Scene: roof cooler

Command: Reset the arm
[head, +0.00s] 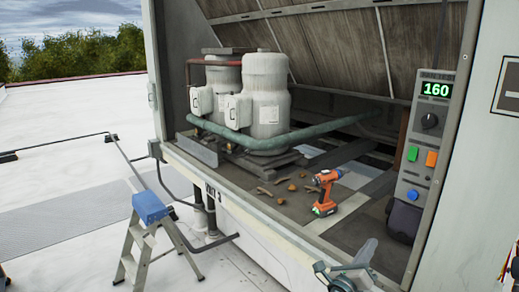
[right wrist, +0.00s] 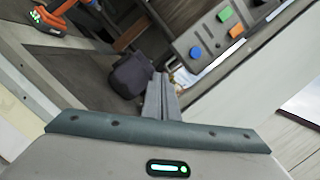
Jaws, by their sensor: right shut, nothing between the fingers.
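My right gripper (head: 367,252) shows at the bottom of the head view, to the right of centre, in front of the open cooler housing. Its fingers point up. In the right wrist view the two fingers (right wrist: 161,98) lie together, shut, with nothing between them. Most of my right arm is out of the head view. My left gripper is not in view.
An orange drill (head: 325,192) stands on the housing floor beside scattered debris (head: 281,187). Two grey compressors (head: 267,100) stand behind. A control panel (head: 427,140) reading 160 hangs at right. A blue-topped stepladder (head: 150,207) stands on the roof at left.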

